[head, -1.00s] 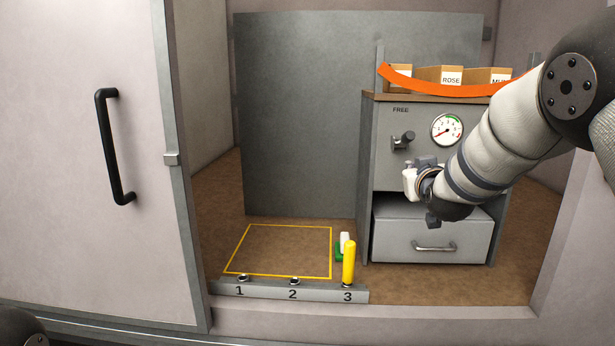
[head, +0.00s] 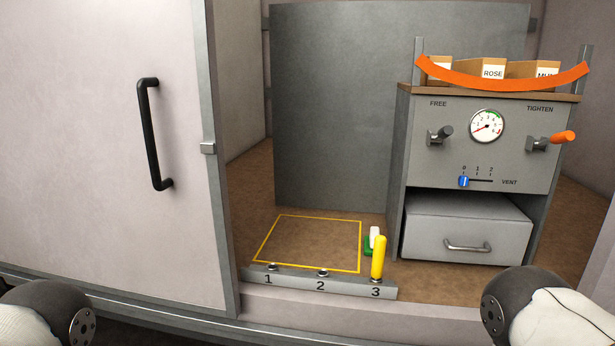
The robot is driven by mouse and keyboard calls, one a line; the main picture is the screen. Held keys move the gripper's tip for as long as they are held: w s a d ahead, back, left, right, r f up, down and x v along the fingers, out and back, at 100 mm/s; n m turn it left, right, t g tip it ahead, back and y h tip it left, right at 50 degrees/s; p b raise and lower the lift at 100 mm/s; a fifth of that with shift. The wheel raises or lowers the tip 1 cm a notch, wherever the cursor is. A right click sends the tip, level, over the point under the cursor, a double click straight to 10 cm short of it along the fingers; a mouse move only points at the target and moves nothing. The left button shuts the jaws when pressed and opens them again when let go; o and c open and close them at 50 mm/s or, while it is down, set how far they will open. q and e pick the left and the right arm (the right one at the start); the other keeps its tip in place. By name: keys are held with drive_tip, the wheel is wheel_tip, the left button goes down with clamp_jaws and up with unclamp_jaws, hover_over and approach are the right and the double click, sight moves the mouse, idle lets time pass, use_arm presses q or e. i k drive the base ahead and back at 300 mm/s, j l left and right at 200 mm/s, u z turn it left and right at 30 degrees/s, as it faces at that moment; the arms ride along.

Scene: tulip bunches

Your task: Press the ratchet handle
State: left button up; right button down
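A grey cabinet (head: 420,165) stands on the right. Its front has an orange-tipped handle (head: 563,137) under the word TIGHTEN and a dark grey handle (head: 446,132) under the word FREE. No label says which of them is the ratchet handle. An orange strap (head: 500,85) sags across the cabinet top. Neither gripper is in view; only parts of my arms show at the bottom left and right corners.
A blue VENT slider (head: 463,181) sits at 0 above a closed drawer (head: 467,228). Boxes (head: 494,72) stand behind the strap. A yellow peg (head: 378,258) stands at slot 3 beside a yellow floor outline (head: 308,243). A large sliding door (head: 100,140) covers the left.

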sight(565, 136)
drive_tip(key=z, duration=1.45)
